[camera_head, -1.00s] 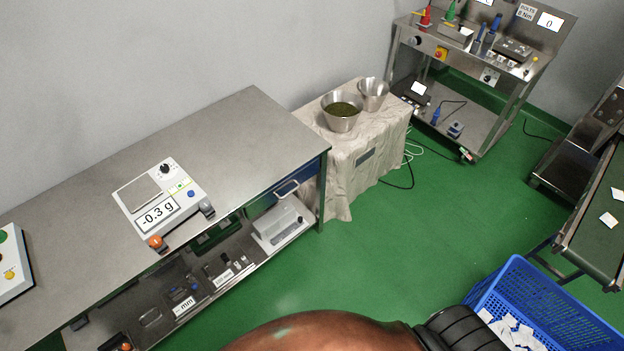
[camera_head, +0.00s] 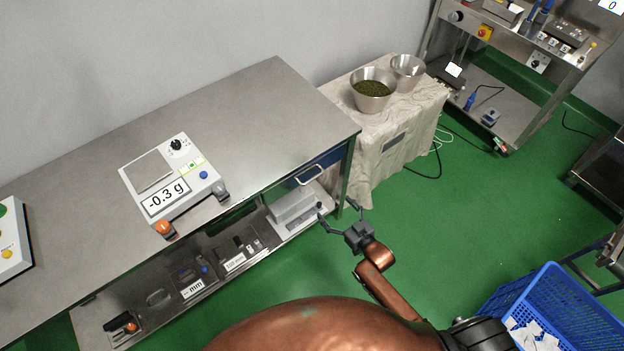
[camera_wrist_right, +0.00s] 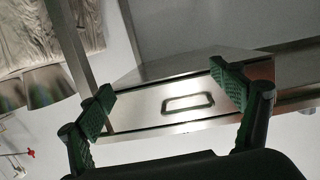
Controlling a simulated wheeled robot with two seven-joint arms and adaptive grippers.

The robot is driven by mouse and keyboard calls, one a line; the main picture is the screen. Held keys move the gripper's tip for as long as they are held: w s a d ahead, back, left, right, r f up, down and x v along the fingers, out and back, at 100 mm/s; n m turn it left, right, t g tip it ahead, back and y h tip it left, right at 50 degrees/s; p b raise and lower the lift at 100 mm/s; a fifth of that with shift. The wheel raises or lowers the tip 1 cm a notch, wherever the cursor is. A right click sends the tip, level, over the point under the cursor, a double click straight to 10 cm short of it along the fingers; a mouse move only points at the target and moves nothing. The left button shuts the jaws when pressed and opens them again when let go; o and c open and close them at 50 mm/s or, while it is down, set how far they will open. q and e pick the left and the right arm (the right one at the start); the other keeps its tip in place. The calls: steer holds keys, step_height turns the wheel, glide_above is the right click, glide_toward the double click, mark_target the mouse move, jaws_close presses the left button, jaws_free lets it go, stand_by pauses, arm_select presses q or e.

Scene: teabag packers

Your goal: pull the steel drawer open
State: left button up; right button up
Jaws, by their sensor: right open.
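The steel drawer (camera_head: 328,160) sits under the right end of the steel table and looks shut, with a pale bar handle (camera_head: 309,175) on its front. In the right wrist view the drawer front (camera_wrist_right: 140,110) is bright metal and the handle (camera_wrist_right: 188,96) shows as a dark rectangular outline. My right gripper (camera_head: 337,206) is open and empty, in front of and a little below the handle in the head view. In the wrist view its two fingers (camera_wrist_right: 164,96) stand wide apart with the handle between them in the picture, apparently not touching it. My left gripper is out of view.
The table (camera_head: 265,110) carries a scale (camera_head: 150,172) reading -0.3 g. Its lower shelf (camera_head: 150,318) holds several devices. A cloth-covered stand (camera_head: 365,165) with two metal bowls is close right of the table. A blue crate (camera_head: 560,300) stands lower right. Green floor between is clear.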

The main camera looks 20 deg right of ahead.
steer(key=t+y, duration=0.2)
glide_toward(313, 178)
steer(key=w, duration=0.3)
steer(key=shift+n, duration=0.3)
steer(key=x, duration=0.2)
steer(key=b+x, duration=0.1)
steer(key=x, duration=0.2)
steer(key=b+x, duration=0.1)
steer(key=x, duration=0.1)
steer(key=shift+a+f, duration=0.3)
steer(key=shift+a, duration=0.15)
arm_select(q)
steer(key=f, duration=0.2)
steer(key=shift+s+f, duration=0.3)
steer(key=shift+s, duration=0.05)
arm_select(e)
steer(key=shift+c, duration=1)
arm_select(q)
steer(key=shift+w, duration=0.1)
arm_select(e)
steer(key=c, duration=1.2)
